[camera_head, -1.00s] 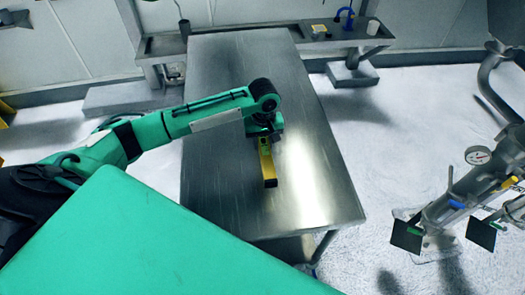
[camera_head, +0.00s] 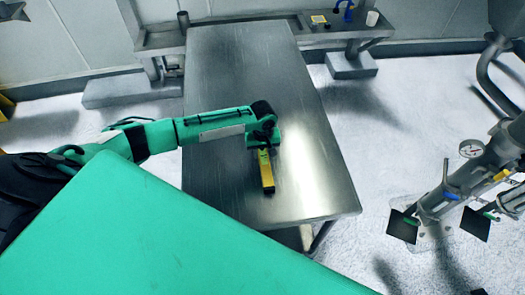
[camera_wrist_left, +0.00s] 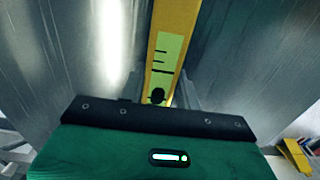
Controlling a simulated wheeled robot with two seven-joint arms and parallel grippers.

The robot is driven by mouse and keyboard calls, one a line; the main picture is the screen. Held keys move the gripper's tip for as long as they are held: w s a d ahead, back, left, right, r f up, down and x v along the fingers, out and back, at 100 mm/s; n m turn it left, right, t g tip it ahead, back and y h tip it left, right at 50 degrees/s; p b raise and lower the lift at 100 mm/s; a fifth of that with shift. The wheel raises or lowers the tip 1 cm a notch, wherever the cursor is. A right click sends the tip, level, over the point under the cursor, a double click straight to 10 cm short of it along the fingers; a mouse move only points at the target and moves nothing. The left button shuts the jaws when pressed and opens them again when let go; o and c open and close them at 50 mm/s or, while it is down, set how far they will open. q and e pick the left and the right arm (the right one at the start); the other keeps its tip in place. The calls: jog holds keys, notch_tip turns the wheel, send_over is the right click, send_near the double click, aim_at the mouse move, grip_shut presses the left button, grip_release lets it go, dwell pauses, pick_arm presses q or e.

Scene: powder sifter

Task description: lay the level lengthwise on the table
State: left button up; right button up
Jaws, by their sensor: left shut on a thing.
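The level is a yellow bar (camera_head: 266,177) with a green-tinted window and dark ends. In the head view it points along the length of the steel table (camera_head: 230,75), over its front half. My left gripper (camera_head: 263,152) is above the level's far part and shut on it. In the left wrist view the yellow level (camera_wrist_left: 177,25) runs up from between the fingers (camera_wrist_left: 168,92), which are mostly hidden by the gripper body. I cannot tell whether the level's underside touches the table top. My right gripper is not in view.
The table top around the level is bare. A steel machine with a gauge (camera_head: 471,148) stands on the floor to the right. A side bench at the back holds a white cup (camera_head: 372,18) and a blue item (camera_head: 344,10).

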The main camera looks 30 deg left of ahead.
aim_at(262, 152)
pick_arm(q)
jog(key=o, duration=1.1)
notch_tip(262, 152, up, 12)
jog(key=b, duration=0.4)
